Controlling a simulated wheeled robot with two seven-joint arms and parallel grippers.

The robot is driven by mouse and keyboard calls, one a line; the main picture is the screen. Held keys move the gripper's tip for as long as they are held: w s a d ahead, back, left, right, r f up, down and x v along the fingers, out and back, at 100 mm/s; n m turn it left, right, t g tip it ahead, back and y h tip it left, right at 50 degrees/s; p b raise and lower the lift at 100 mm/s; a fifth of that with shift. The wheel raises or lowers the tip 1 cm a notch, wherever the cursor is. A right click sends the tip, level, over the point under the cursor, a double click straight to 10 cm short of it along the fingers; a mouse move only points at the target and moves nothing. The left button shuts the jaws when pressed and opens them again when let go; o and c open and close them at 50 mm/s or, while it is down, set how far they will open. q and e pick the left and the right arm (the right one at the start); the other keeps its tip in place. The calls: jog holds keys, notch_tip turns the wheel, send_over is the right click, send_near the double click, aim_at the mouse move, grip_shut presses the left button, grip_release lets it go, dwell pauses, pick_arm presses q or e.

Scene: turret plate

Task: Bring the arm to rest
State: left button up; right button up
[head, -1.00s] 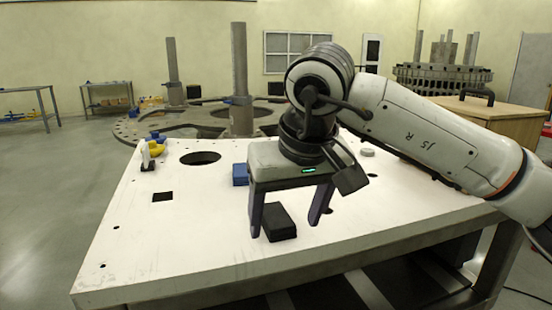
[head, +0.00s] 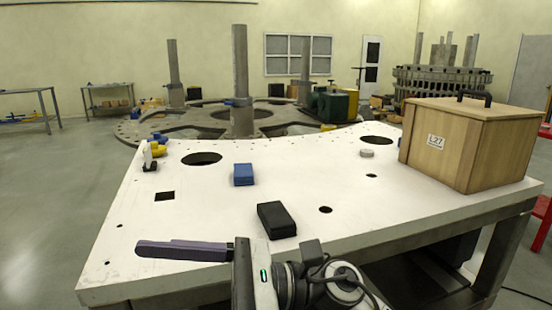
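My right gripper (head: 185,250) is low in the head view, over the front edge of the white table top (head: 130,215). One dark and purple finger points left from the top end of its palm, so it looks open. The other finger is not visible, apparently cut off below the picture. I see nothing held in it. My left gripper is not in view.
A black block (head: 277,220) lies just beyond the gripper, with a blue block (head: 243,174) farther back. A wooden box (head: 470,140) stands on the table's right end. The top has several holes. A large ring-shaped plate (head: 205,122) lies behind.

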jog(key=w+d+f+m+t+h, duration=0.2)
jog(key=w+d+f+m+t, duration=0.35)
jog(key=m+t, duration=0.75)
jog(key=w+d+f+m+t+h, duration=0.2)
jog(key=w+d+f+m+t, duration=0.4)
jog(key=m, duration=1.2)
jog(key=s+d+f+m+t+h, duration=0.1)
jog(key=d+f+m+t+h, duration=0.1)
jog(key=d+f+m+h, duration=0.7)
jog(key=s+d+f+m+g+h, duration=0.2)
jog(key=s+d+f+m+g, duration=0.2)
jog(key=f, duration=0.9)
jog(key=s+d+f+m+g+h, duration=0.2)
jog(key=s+d+f+m+g, duration=0.2)
jog(key=s+f+m, duration=0.7)
jog(key=s+d+f, duration=0.2)
jog(key=s, duration=0.2)
jog(key=shift+s, duration=0.2)
